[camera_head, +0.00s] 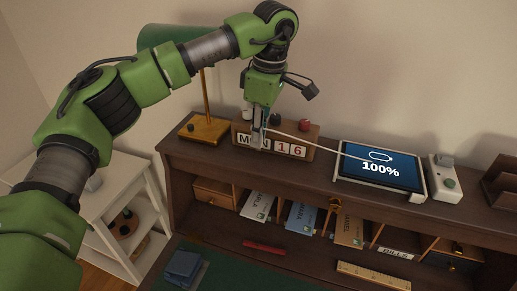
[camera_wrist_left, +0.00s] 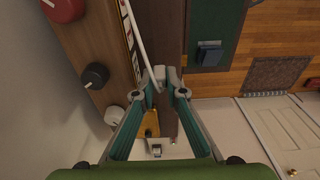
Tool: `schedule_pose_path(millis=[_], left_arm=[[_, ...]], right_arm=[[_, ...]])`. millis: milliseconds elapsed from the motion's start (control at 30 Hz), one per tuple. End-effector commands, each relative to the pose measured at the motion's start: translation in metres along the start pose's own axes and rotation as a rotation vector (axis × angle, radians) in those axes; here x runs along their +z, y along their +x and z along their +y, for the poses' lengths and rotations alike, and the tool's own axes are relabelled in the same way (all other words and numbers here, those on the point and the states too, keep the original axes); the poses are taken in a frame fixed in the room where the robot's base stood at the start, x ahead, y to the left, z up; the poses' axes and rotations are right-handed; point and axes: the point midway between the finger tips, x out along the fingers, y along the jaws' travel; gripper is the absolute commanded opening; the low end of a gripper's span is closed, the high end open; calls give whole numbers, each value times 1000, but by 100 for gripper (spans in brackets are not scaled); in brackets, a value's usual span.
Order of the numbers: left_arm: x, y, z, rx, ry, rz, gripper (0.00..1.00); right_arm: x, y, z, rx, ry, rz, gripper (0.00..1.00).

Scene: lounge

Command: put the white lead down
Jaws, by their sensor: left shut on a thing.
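The white lead (camera_head: 303,140) runs from my left gripper (camera_head: 258,140) across the front of the calendar box to the tablet (camera_head: 376,166), which stands on a white stand and shows 100%. My left gripper is shut on the lead, pointing down just in front of the calendar box (camera_head: 313,143), above the desk's top shelf (camera_head: 218,158). In the left wrist view the lead (camera_wrist_left: 139,45) comes down to the fingertips (camera_wrist_left: 168,84). The lead's end at the gripper is too small to make out. My right gripper is in neither view.
A lamp with a brass base (camera_head: 205,129) stands left of the calendar box. Pigeonholes with envelopes lie below the shelf. Bare shelf shows between calendar box and tablet.

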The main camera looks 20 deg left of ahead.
Motion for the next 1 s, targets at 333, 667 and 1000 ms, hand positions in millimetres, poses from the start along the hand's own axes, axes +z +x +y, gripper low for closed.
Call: schedule_pose_path(millis=[333, 667, 1000], left_arm=[[13, -67, -74, 7, 7, 5, 0], [26, -92, -123, 1, 3, 2, 0], [20, -69, -127, 14, 161, -1, 0]], right_arm=[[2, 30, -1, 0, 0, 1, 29], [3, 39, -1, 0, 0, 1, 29], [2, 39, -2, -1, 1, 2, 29]])
